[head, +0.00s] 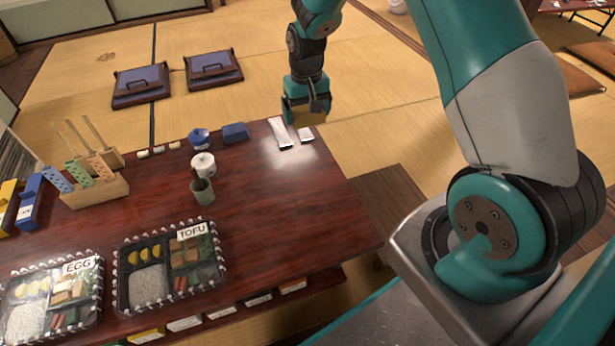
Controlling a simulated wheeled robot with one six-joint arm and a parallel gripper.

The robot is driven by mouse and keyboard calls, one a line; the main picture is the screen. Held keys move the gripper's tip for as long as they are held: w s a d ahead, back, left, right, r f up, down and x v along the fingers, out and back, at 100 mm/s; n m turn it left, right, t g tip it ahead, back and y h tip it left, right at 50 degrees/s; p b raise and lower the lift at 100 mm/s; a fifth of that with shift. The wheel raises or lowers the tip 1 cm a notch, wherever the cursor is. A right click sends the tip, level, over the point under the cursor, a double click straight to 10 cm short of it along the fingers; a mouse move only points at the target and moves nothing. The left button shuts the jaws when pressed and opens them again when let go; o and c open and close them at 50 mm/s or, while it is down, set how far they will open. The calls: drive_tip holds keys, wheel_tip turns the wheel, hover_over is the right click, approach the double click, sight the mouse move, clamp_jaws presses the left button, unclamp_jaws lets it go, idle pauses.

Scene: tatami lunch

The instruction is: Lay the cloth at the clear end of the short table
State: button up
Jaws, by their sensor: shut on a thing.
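My gripper (306,112) hangs above the far right end of the dark red table (275,215). The near right part of the tabletop is bare.
Two lunch trays, labelled EGG (52,298) and TOFU (168,267), lie at the near left. A wooden rack (95,190), a grey-green cup (202,191), a white pot (203,164) and a blue box (235,132) stand further back. Floor cushions (213,70) lie beyond.

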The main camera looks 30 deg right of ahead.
sight(295, 118)
wheel_tip(295, 118, down, 19)
drive_tip(key=b, duration=0.6)
drive_tip(key=shift+d+f+b, duration=0.1)
drive_tip(key=shift+f+b, duration=0.05)
drive_tip(key=shift+b, duration=0.15)
